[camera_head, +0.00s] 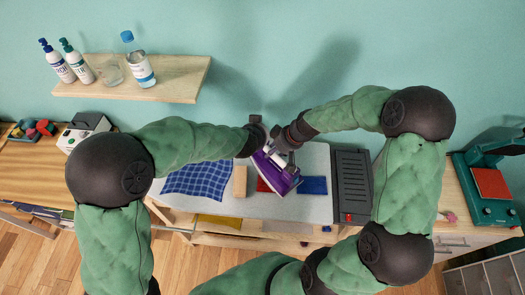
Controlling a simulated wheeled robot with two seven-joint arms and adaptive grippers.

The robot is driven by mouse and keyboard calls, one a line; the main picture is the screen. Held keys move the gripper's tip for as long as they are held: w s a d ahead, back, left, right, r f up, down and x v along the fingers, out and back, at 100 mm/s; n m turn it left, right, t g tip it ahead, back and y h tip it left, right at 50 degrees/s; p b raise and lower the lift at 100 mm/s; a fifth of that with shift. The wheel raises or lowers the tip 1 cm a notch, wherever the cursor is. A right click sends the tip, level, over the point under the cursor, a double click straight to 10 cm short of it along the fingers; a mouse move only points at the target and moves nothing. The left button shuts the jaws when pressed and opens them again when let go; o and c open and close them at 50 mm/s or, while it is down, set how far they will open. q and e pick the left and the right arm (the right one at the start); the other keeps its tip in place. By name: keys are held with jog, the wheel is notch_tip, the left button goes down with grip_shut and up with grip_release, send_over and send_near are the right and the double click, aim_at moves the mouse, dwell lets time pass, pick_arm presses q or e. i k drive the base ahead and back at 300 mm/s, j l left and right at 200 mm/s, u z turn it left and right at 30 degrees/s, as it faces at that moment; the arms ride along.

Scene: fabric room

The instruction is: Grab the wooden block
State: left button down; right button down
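The wooden block (239,181) is a light tan upright-looking bar on the grey board, between the blue checked cloth and the iron. A purple and white iron (281,180) is just right of it, over the red and blue cloths. My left gripper (256,119) is above and right of the block in the picture, apart from it; its fingers are too small to read. My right gripper (281,141) is at the top of the iron, overlapping its handle. Whether it grips the iron cannot be told.
The grey board (310,207) also holds a blue checked cloth (198,181), a red cloth (262,186) and a blue cloth (313,185). A dark slotted panel (351,185) is at its right. A wall shelf (185,78) with bottles is at upper left. A green press (482,196) stands far right.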

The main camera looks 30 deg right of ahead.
aim_at(241, 173)
jog(key=k+j, duration=0.35)
jog(key=j, duration=0.15)
jog(key=k+j, duration=0.4)
jog(key=j, duration=0.1)
